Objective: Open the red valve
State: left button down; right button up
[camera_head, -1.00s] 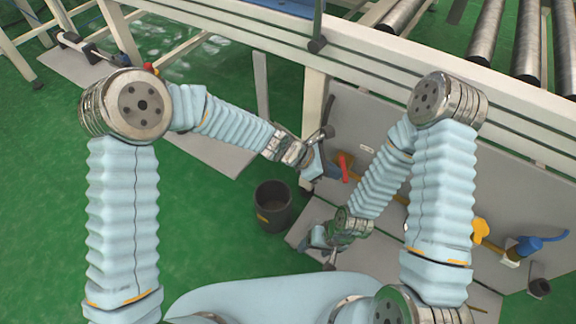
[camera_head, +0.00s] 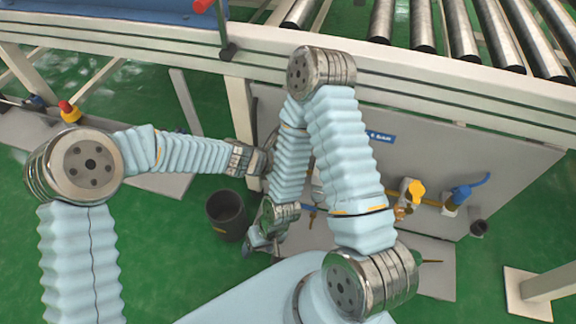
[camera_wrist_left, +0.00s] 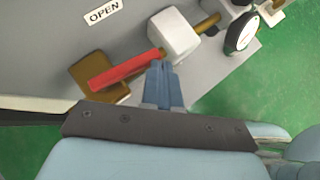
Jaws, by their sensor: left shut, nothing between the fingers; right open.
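The red valve handle (camera_wrist_left: 125,70) is a flat red lever in the left wrist view. It lies slanted beside a white block (camera_wrist_left: 173,35) on a brass-coloured pipe, below an "OPEN" label (camera_wrist_left: 103,12). My left gripper (camera_wrist_left: 161,68) is shut and empty, its blue fingertips at the lever's lower edge near the block end. Contact cannot be told. In the head view the red handle and my left fingertips are hidden behind my right arm. My right gripper (camera_head: 262,240) is open and low, beside the dark bucket, holding nothing visible.
A dark bucket (camera_head: 227,215) stands on the green floor. The grey panel (camera_head: 460,155) carries a yellow valve (camera_head: 415,190) and a blue valve (camera_head: 470,188) to the right. The white conveyor frame (camera_head: 440,95) runs above. A round gauge (camera_wrist_left: 241,33) sits near the pipe.

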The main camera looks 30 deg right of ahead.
pick_arm(q)
jog(key=shift+d, duration=0.3)
pick_arm(e)
jog(key=shift+r, duration=0.2)
pick_arm(q)
jog(key=shift+w, duration=0.15)
pick_arm(e)
jog(key=shift+r, duration=0.1)
